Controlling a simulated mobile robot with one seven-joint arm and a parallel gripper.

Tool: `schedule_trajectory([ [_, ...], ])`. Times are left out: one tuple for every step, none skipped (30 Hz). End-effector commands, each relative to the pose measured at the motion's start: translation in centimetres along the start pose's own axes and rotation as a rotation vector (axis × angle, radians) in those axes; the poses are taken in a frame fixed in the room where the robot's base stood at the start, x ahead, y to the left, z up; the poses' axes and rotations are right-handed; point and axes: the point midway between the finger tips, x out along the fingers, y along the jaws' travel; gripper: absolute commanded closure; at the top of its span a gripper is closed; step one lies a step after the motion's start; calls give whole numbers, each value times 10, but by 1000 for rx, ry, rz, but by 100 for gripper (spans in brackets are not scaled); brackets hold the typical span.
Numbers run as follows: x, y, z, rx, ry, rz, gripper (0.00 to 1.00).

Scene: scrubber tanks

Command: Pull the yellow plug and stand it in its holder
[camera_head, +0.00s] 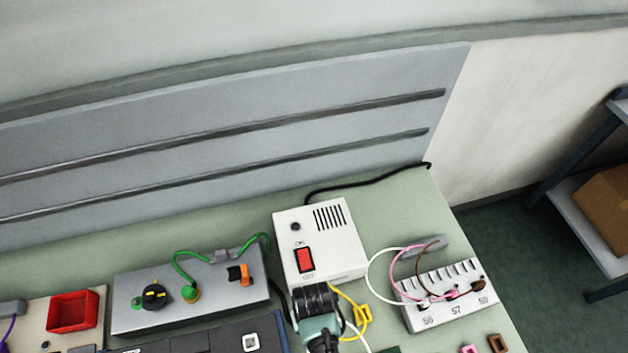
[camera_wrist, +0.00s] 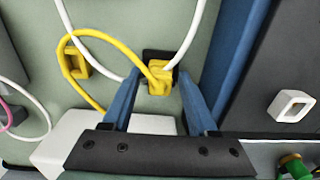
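The yellow plug (camera_wrist: 158,82) is in the wrist view, at a small black block (camera_wrist: 152,55) with a yellow cable running from it. How deep it sits there I cannot tell. My gripper (camera_wrist: 159,76) has its two blue fingers apart, one on each side of the plug, with small gaps visible. A yellow square-holed holder (camera_wrist: 73,61) stands to the left, with the yellow cable looping over it. In the head view the holder (camera_head: 363,321) shows right of my gripper (camera_head: 322,345), whose fingers are hidden there; the plug is hidden too.
A white box with a red switch (camera_head: 305,259) stands just behind my gripper. White cables (camera_wrist: 188,40) run close to the plug. A white numbered block (camera_head: 450,296) with pink and brown plugs is to the right. A grey box (camera_head: 205,300) with a green cable is left.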

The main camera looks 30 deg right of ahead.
Motion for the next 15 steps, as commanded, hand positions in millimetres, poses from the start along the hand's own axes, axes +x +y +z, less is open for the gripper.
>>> schedule_trajectory([
  [0, 0, 0, 0, 0, 0, 51],
  [0, 0, 0, 0, 0, 0, 57],
  [0, 0, 0, 0, 0, 0, 64],
  [0, 0, 0, 0, 0, 0, 69],
  [0, 0, 0, 0, 0, 0, 75],
  [0, 0, 0, 0, 0, 0, 82],
  [0, 0, 0, 0, 0, 0, 87],
  [0, 0, 0, 0, 0, 0, 93],
  [0, 0, 0, 0, 0, 0, 100],
  [0, 0, 0, 0, 0, 0, 100],
  [0, 0, 0, 0, 0, 0, 100],
  [0, 0, 0, 0, 0, 0, 100],
  [0, 0, 0, 0, 0, 0, 100],
  [0, 0, 0, 0, 0, 0, 100],
  [0, 0, 0, 0, 0, 0, 100],
])
